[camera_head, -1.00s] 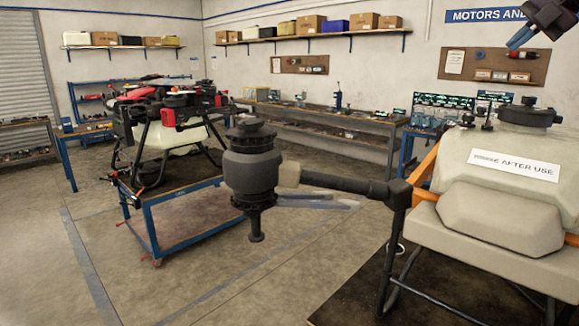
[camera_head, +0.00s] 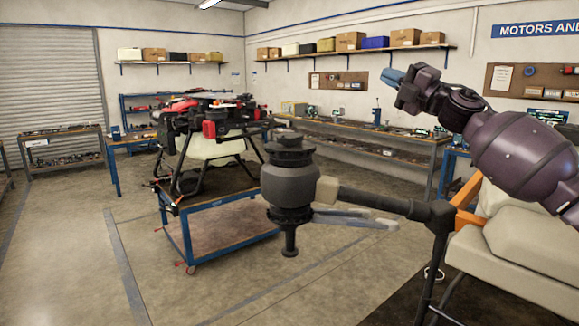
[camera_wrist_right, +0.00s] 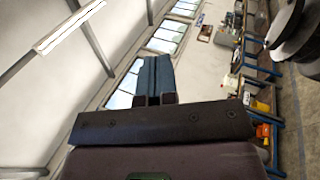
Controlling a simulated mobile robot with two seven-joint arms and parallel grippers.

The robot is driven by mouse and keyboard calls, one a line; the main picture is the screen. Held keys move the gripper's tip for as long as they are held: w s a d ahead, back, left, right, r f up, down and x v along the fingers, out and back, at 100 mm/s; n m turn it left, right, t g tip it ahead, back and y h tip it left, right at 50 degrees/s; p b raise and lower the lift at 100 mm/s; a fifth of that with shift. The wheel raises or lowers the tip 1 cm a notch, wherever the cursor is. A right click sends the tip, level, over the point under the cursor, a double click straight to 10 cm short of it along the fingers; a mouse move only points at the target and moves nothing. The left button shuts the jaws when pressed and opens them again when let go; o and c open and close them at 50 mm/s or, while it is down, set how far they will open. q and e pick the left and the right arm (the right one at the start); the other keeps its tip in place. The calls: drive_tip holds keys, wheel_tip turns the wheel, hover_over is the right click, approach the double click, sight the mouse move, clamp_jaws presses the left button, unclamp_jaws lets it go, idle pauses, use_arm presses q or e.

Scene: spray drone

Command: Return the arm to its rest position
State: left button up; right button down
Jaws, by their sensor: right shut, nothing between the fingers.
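My right arm (camera_head: 515,150), dark purple, reaches in from the right edge of the head view, raised above the beige tank (camera_head: 520,255). My right gripper (camera_head: 392,76) has blue fingers that are shut and empty. It points left in the picture and appears clear of everything around it. In the right wrist view the gripper (camera_wrist_right: 154,78) shows closed blue fingers against the wall and windows, with nothing held. My left gripper is not in view.
A large drone's dark arm with a motor and nozzle (camera_head: 289,185) stands in front, beside the tank. Another drone (camera_head: 210,130) sits on a blue cart (camera_head: 225,240). Workbenches (camera_head: 360,140) line the back wall. The floor at the left is clear.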

drive_tip(key=s+f+m+t+h, duration=0.1)
drive_tip(key=s+f+m+h, duration=0.35)
drive_tip(key=f, duration=0.85)
drive_tip(key=s+a+f+m+t+h+b, duration=0.1)
drive_tip(key=s+f+m+h, duration=0.1)
drive_tip(key=f+m, duration=0.85)
drive_tip(key=s+f+m+h, duration=0.3)
drive_tip(key=s+f+h, duration=0.1)
drive_tip(key=f, duration=1.2)
drive_tip(key=s+d+f+m+g+h, duration=0.2)
drive_tip(key=s+f+m, duration=0.1)
drive_tip(key=s+f, duration=0.7)
drive_tip(key=s+d+f+m+g+h, duration=0.1)
drive_tip(key=s+f+m, duration=0.3)
drive_tip(key=s+f, duration=0.7)
drive_tip(key=s+d+f+m+g+h+b, duration=0.1)
drive_tip(key=s+d+f+m+g+h, duration=0.1)
drive_tip(key=s+f, duration=0.8)
drive_tip(key=s+d+m+g, duration=0.1)
drive_tip(key=s, duration=0.2)
drive_tip(key=shift+f+h, duration=0.35)
drive_tip(key=shift+f, duration=0.05)
